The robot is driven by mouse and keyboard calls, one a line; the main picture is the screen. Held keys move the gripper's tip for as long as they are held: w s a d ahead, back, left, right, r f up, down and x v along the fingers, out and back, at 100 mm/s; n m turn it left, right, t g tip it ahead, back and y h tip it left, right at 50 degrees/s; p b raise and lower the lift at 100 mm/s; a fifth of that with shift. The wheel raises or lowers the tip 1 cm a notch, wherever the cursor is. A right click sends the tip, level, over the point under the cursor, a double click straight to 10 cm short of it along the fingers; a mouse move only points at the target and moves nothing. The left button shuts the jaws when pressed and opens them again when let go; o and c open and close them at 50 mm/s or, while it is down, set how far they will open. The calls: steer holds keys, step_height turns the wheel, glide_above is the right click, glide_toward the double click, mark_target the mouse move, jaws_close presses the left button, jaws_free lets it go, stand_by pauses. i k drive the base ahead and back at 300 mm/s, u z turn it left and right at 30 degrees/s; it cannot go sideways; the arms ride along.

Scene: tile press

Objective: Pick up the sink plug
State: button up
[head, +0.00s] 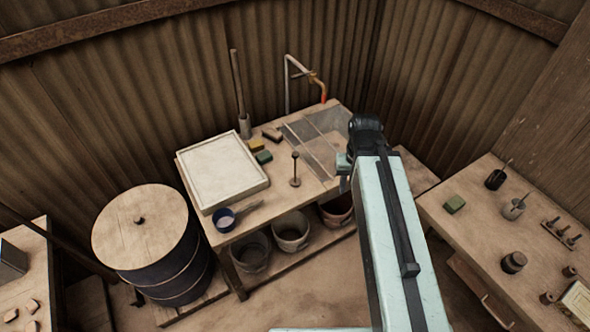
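A small dark upright piece with a round base, thin stem and knob (295,170) stands on the wooden bench (258,219). It may be the sink plug, but I cannot tell for sure. A grey sink-like area (325,122) lies behind it at the back of the bench, below the tap. My gripper (344,182) is at the far end of my pale green arm, over the right part of the bench, to the right of the upright piece and apart from it. Its fingers are small and mostly hidden by my arm, so their opening is unclear.
A pale tray (222,170), a dark blue cup (225,219) and several small blocks (263,157) lie on the bench. A tap (314,80) rises behind. Buckets (291,231) stand below. A drum (140,232) is left; a cluttered side bench (480,225) is right.

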mark_target(295, 182)
steer(key=u, duration=0.3)
steer(key=i, duration=0.75)
steer(key=u, duration=2.4)
